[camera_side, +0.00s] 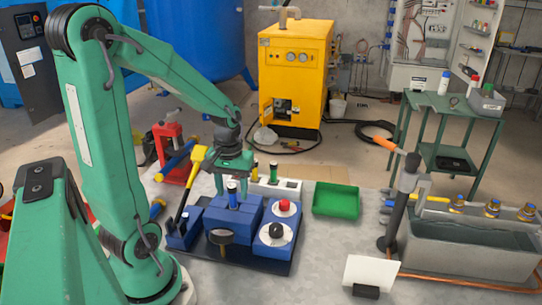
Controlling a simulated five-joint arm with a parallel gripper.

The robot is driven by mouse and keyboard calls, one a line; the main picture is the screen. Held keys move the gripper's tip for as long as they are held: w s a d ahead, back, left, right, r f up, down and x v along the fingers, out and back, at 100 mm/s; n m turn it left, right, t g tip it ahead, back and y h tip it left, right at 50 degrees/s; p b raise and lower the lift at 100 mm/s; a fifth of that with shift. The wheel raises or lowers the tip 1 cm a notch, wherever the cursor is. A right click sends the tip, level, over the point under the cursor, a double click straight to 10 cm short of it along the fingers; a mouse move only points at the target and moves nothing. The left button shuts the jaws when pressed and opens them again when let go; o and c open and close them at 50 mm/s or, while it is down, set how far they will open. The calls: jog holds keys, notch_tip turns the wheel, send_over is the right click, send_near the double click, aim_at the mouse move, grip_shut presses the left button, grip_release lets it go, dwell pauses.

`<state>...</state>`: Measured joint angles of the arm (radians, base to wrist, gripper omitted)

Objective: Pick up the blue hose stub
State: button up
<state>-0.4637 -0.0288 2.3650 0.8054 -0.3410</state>
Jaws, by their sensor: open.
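The blue hose stub (232,192), a short upright cylinder with a blue top and a pale band, stands on a blue block fixture (232,215) in the middle of the bench. My gripper (232,182) points down over it, its green fingers apart on either side of the stub. The fingers look level with the stub's upper part; whether either touches it cannot be told from this side. The stub's lower end is hidden in or behind the block.
Behind stand a green-topped stub (273,171) and a yellow-topped stub (254,171) at a white holder (290,186). A yellow-headed lever (194,162) rises at left. Red and black knobs (283,206) sit at right. A green tray (336,200) lies further right.

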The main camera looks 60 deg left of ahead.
grip_shut()
dwell(0.3)
jog(key=shift+r, duration=0.1)
jog(key=shift+r, duration=0.75)
jog(key=r, duration=0.2)
jog(key=shift+d+r, duration=0.25)
jog(key=shift+r, duration=0.15)
jog(key=d+r, duration=0.6)
jog(key=d, duration=0.5)
jog(key=shift+s+r, duration=0.3)
jog(key=shift+s, duration=0.15)
